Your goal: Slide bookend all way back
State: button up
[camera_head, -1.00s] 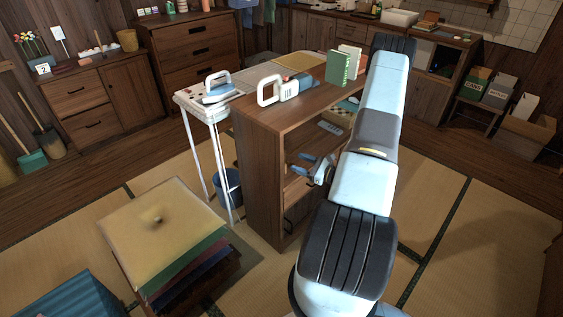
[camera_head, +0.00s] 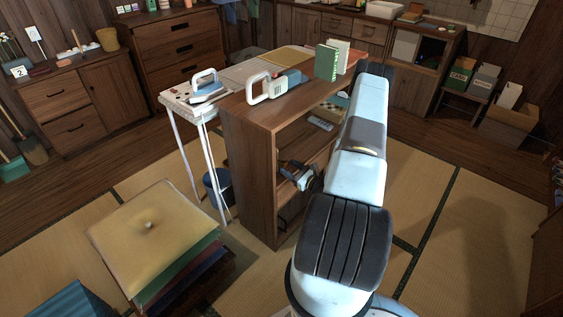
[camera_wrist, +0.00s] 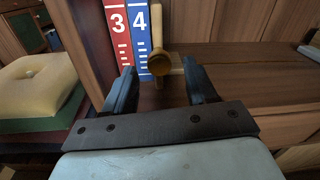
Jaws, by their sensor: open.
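In the wrist view, a pale upright bookend (camera_wrist: 156,25) with a round brown knob (camera_wrist: 160,63) stands on a shelf board. It is right beside a blue book marked 4 (camera_wrist: 138,40), with a red book marked 3 (camera_wrist: 117,35) to the left of that. My gripper (camera_wrist: 160,88) is open, its two dark fingers spread to the left and right of the knob; I cannot tell whether they touch anything. In the head view my gripper (camera_head: 294,174) is at the open side of the wooden shelf unit (camera_head: 249,170); the bookend is not clear there.
The shelf board (camera_wrist: 250,85) is bare to the right of the bookend. On the unit's top are a white-handled tool (camera_head: 268,88) and green book (camera_head: 326,62). A cushion stack (camera_head: 150,235) is in front to the left, and a white stand (camera_head: 178,105) is beside the unit.

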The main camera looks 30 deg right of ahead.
aim_at(280, 161)
jog(key=x, duration=0.6)
jog(key=shift+w+a, duration=0.15)
jog(key=shift+w, duration=0.15)
grip_shut()
